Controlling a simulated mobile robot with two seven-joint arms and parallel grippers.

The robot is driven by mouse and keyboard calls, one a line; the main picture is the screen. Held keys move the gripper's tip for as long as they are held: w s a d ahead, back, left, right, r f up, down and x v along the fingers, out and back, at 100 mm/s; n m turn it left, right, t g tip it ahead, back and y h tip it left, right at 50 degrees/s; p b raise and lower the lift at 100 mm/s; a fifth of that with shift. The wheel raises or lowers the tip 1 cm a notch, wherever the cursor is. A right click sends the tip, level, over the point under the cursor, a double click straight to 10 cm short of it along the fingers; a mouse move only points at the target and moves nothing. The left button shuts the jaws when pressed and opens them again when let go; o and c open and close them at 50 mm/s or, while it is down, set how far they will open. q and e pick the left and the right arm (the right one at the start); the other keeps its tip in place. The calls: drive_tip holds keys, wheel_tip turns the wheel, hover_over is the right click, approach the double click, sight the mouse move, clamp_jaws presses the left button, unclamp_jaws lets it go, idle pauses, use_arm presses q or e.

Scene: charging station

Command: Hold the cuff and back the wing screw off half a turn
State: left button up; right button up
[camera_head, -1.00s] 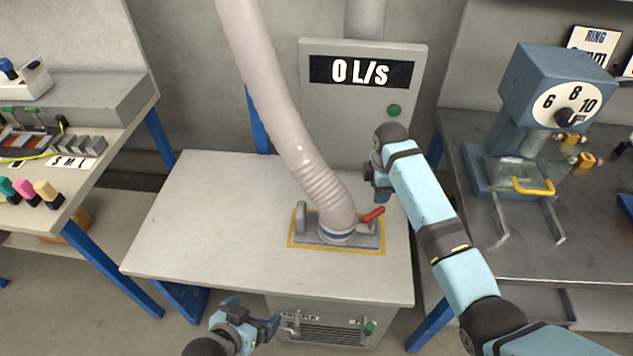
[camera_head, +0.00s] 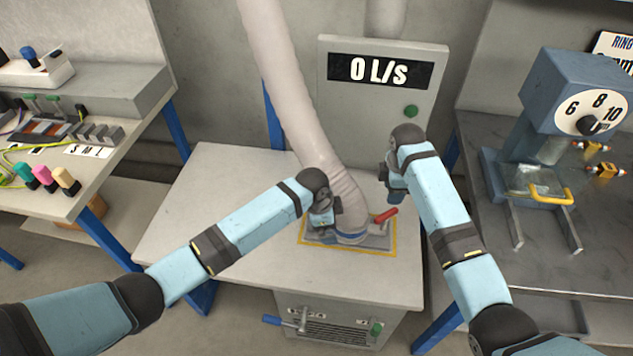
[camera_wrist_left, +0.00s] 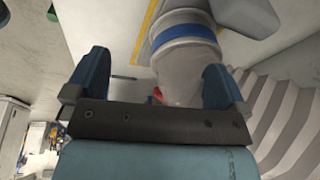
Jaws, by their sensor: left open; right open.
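The pale hose (camera_head: 290,95) comes down to a cuff with a blue band (camera_head: 352,238), seated on a grey base plate inside a yellow outline. A red handle (camera_head: 386,215) sticks out right of the cuff; I cannot tell whether it is the wing screw. My left gripper (camera_head: 325,214) is open at the cuff's left side and hides part of it. In the left wrist view the cuff (camera_wrist_left: 183,72) shows between the open fingers (camera_wrist_left: 155,85), nearer the right-hand finger; contact is unclear. My right gripper (camera_head: 392,182) is open and empty, above and right of the red handle.
The table top (camera_head: 215,215) is clear on the left. A grey panel (camera_head: 345,115) reading 0 L/s stands behind. A blue-handled crank (camera_head: 290,322) projects from the cabinet below. A blue dial machine (camera_head: 575,95) stands on the right bench.

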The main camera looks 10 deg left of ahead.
use_arm(q)
drive_tip(key=w+a+r+y, duration=0.1)
drive_tip(key=w+r, duration=0.1)
drive_tip(key=w+a+r+m+g, duration=0.1)
drive_tip(key=w+r, duration=0.1)
drive_tip(key=w+a+r+m+y, duration=0.1)
drive_tip(key=w+a+r, duration=0.1)
drive_tip(key=w, duration=0.1)
drive_tip(key=shift+a+y, duration=0.1)
drive_tip(key=shift+y, duration=0.2)
wheel_tip(320, 180, down, 14)
drive_tip(key=shift+r, duration=0.2)
drive_tip(key=c, duration=1.1)
use_arm(e)
drive_tip(key=shift+o, duration=0.2)
